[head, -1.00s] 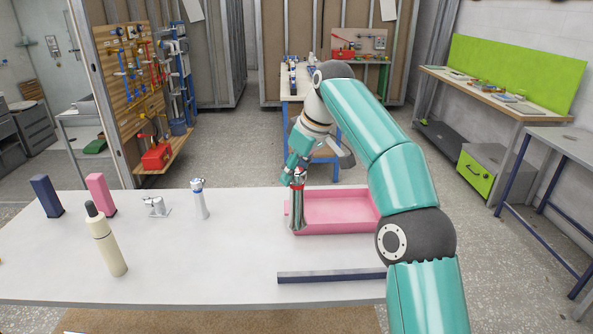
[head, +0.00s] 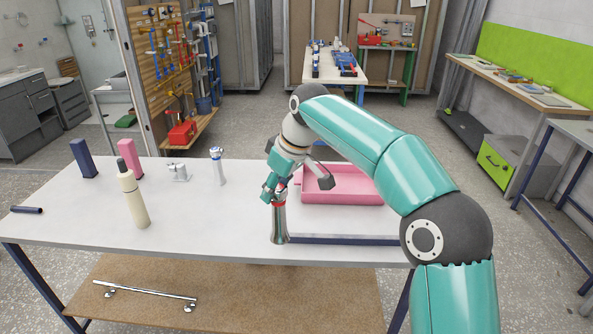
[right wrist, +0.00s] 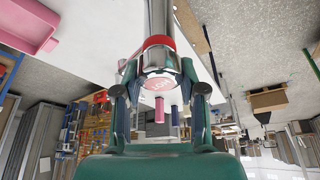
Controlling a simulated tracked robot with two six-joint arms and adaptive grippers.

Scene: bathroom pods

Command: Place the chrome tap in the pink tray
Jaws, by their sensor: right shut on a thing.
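A tall chrome tap (head: 279,222) with a red band near its top and a flared base is held upright in my right gripper (head: 275,191). In the right wrist view the right gripper (right wrist: 160,89) has its fingers on both sides of the tap (right wrist: 159,60), below the red band. The pink tray (head: 345,198) lies on the white table, right of and behind the tap; my right arm covers its right end. The tray's corner also shows in the right wrist view (right wrist: 28,30). I cannot tell whether the tap's base touches the table. My left gripper is out of view.
A dark blue bar (head: 340,240) lies in front of the tray. On the left stand a cream bottle (head: 133,200), a small chrome fixture (head: 178,172), a blue-topped chrome piece (head: 218,167), a pink block (head: 130,159) and a navy block (head: 84,159). The table's middle is clear.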

